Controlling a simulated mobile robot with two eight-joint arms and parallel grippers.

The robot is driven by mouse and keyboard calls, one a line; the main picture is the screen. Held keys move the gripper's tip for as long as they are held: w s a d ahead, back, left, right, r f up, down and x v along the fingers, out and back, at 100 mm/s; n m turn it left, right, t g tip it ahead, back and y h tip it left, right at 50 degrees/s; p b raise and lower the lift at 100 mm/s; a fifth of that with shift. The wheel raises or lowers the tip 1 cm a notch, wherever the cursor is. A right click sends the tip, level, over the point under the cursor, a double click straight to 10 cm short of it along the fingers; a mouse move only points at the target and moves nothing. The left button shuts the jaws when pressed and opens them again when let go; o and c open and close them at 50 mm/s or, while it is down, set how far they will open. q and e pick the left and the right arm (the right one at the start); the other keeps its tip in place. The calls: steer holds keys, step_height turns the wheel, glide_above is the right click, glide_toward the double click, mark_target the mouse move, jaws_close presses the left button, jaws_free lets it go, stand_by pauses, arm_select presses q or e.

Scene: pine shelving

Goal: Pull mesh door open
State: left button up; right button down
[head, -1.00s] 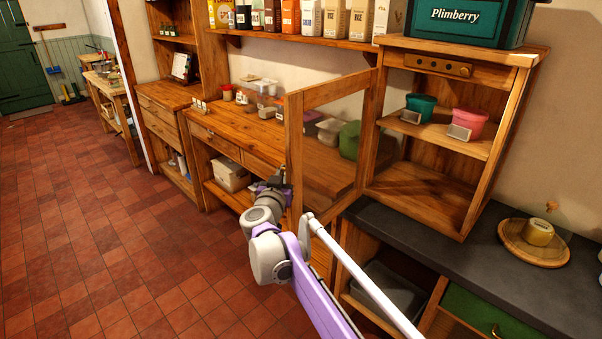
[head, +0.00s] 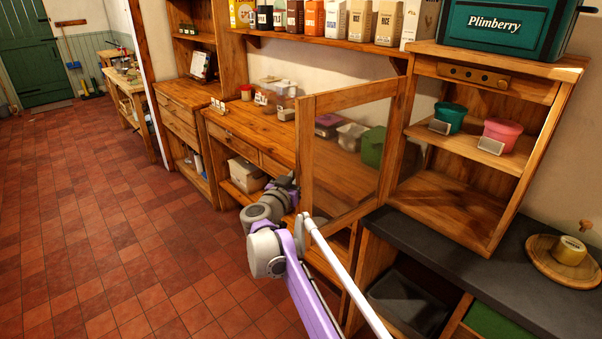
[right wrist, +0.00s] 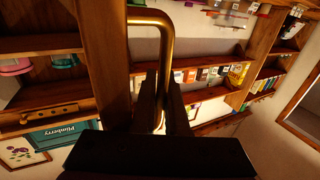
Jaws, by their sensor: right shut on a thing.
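The mesh door (head: 306,160) is a wooden frame with a see-through panel. It stands swung wide open to the left of the small wall cabinet (head: 475,180), whose shelves are exposed. My right gripper (head: 290,188) is at the door's free edge, partly hidden by the wrist and the frame. In the right wrist view the right gripper (right wrist: 163,105) is shut on the bent brass handle (right wrist: 150,20), with the door's wood beside it. My left gripper is not in view.
Inside the cabinet stand a teal pot (head: 450,117) and a pink pot (head: 502,133). A dark counter (head: 480,265) with a round wooden board (head: 545,270) lies below. A wooden workbench (head: 245,132) stands behind the door. The tiled floor (head: 120,230) at left is clear.

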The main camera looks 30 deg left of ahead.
steer(key=shift+w+d+r, duration=0.1)
steer(key=shift+w+r, duration=0.1)
steer(key=shift+r, duration=0.05)
steer(key=c, duration=1.2)
jaws_free()
steer(key=s, duration=0.3)
steer(key=s+b, duration=0.1)
steer(key=s, duration=0.7)
steer(key=shift+s+d+f, duration=0.2)
steer(key=shift+f, duration=0.05)
steer(key=shift+w+d, duration=0.1)
